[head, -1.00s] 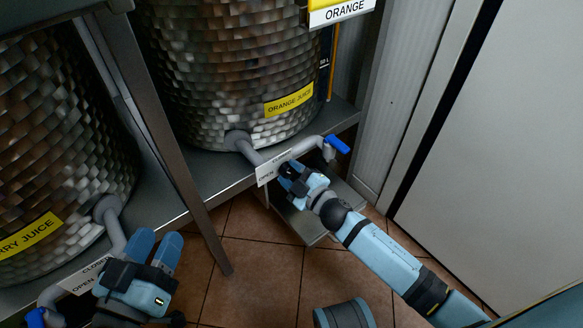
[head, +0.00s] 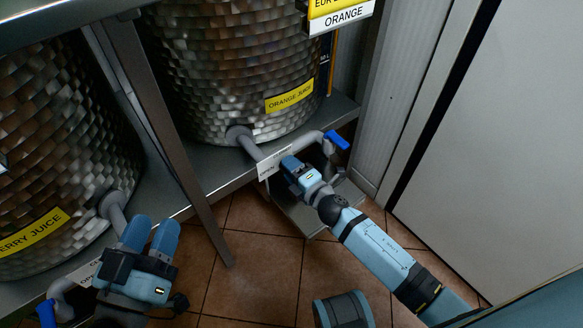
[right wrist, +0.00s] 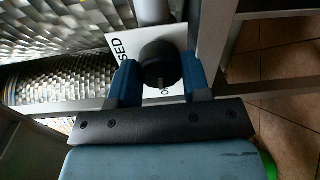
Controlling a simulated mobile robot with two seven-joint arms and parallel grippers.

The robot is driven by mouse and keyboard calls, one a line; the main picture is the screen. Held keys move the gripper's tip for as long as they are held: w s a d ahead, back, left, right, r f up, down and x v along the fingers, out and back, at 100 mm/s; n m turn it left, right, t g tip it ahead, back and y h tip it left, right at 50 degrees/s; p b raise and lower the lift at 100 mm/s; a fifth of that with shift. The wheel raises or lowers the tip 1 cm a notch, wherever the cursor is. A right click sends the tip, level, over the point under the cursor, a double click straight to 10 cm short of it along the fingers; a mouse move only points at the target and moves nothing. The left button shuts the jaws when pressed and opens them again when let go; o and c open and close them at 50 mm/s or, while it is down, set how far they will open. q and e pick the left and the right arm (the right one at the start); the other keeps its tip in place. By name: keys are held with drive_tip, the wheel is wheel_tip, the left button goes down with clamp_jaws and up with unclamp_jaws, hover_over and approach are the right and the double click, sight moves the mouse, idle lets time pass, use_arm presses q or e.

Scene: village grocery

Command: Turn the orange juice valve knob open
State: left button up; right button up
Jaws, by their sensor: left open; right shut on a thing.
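The orange juice tank (head: 235,70), with its yellow label (head: 290,96), stands on a metal shelf. A grey pipe (head: 250,146) comes out of its base, with a white OPEN/CLOSED plate (head: 267,168). My right gripper (head: 288,163) is at this plate and hides the knob in the head view. In the right wrist view, the black round valve knob (right wrist: 160,64) sits between the two blue fingers of my right gripper (right wrist: 158,84), in front of the plate (right wrist: 125,42). My left gripper (head: 152,229) is open and empty, near the cherry juice pipe.
The cherry juice tank (head: 60,150) stands at the left, with a blue-ended spout (head: 46,312) below. The orange pipe's blue spout handle (head: 337,139) is just right of my right gripper. A metal post (head: 170,130) stands between the tanks. A pale panel (head: 490,150) fills the right.

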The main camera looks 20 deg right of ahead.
drive_tip(key=shift+n, duration=0.6)
drive_tip(key=o, duration=0.9)
use_arm(q)
wheel_tip(320, 180, up, 2)
drive_tip(key=shift+a+r+t+p, duration=0.1)
drive_tip(key=shift+t+p, duration=0.3)
drive_tip(key=shift+p, duration=0.35)
use_arm(e)
drive_tip(key=v, duration=1.3)
drive_tip(key=shift+s+d+r, duration=0.1)
drive_tip(key=shift+s, duration=0.3)
use_arm(q)
drive_tip(key=shift+s, duration=0.1)
